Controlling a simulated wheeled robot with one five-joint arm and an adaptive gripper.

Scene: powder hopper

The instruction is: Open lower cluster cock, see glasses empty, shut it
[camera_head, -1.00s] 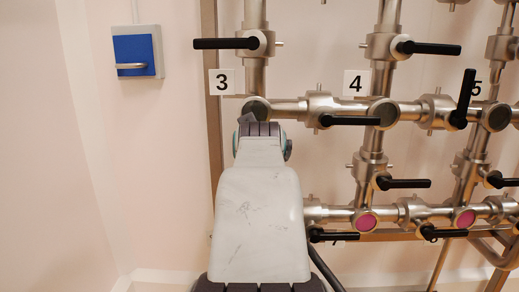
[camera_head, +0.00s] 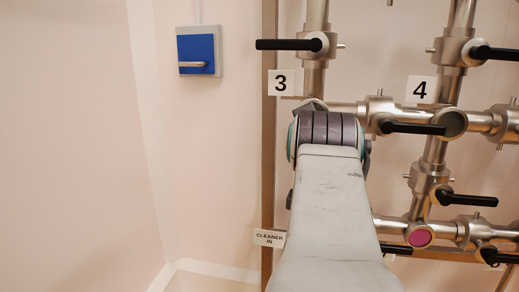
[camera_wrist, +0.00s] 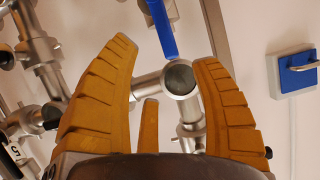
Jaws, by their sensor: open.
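In the head view, a pink sight glass (camera_head: 419,236) sits on the lower pipe row and a grey one (camera_head: 452,123) on the row above. Cocks with black levers sit along the pipes, among them one by the grey glass (camera_head: 412,128), one below it (camera_head: 468,199) and a partly cut-off one at lower right (camera_head: 495,257). I cannot tell which is the lower cluster cock. My gripper (camera_wrist: 158,52) is open and empty in the wrist view. Behind its fingers are a round grey glass (camera_wrist: 180,79) and a blue lever (camera_wrist: 162,28). In the head view my arm hides the gripper.
A blue wall box with a handle (camera_head: 195,52) hangs at upper left. A vertical post (camera_head: 269,150) stands left of the pipes, with a CLEANER IN sign (camera_head: 270,238). Number plates 3 (camera_head: 281,83) and 4 (camera_head: 421,90) mark the pipes. The left wall area is clear.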

